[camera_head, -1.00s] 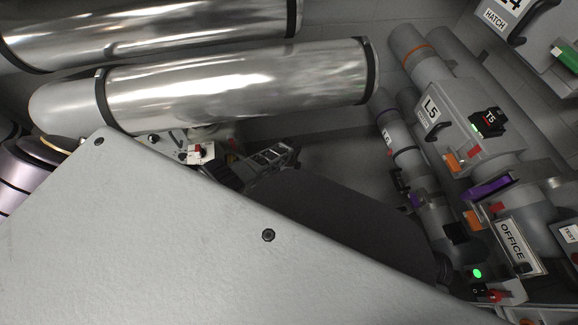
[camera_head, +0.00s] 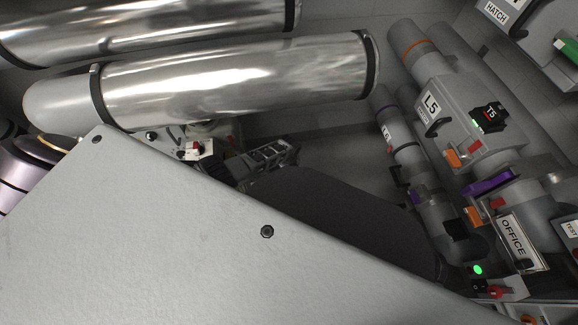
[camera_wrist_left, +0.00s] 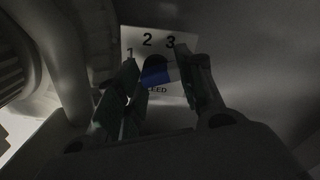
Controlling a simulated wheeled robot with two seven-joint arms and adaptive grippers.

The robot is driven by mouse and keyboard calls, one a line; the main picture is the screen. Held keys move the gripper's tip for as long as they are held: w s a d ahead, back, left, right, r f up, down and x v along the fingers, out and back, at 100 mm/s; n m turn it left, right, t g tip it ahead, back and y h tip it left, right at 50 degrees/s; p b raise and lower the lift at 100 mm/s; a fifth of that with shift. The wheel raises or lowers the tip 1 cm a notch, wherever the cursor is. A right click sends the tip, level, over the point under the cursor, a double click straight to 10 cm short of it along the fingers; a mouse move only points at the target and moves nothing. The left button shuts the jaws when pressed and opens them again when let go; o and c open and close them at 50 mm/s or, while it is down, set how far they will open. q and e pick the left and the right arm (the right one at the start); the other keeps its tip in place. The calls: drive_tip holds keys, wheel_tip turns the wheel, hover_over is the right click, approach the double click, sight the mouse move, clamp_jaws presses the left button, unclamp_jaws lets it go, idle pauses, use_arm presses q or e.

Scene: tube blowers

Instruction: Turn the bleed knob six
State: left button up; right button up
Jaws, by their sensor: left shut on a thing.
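In the left wrist view, the bleed knob (camera_wrist_left: 157,76) shows as a small blue part, with a dark rounded part at its upper left. It sits on a pale label plate (camera_wrist_left: 143,40) with the numbers 1, 2 and 3 and partly hidden lettering ending in "EED". My left gripper (camera_wrist_left: 160,70) has one dark finger on each side of the knob and is shut on it. The fingers hide some of the plate, and the view is dim, so I cannot read the knob's exact setting. The knob cannot be made out in the head view. My right gripper is not in view.
Two shiny metal tubes (camera_head: 240,80) cross the upper left of the head view. At the right are grey pipes with an L5 box (camera_head: 470,125), a purple part (camera_head: 488,186) and an OFFICE sign (camera_head: 518,240). A large pale panel (camera_head: 150,240) blocks the lower left.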

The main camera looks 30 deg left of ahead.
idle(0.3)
use_arm(q)
drive_tip(key=o, duration=1)
drive_tip(key=shift+n, duration=0.4)
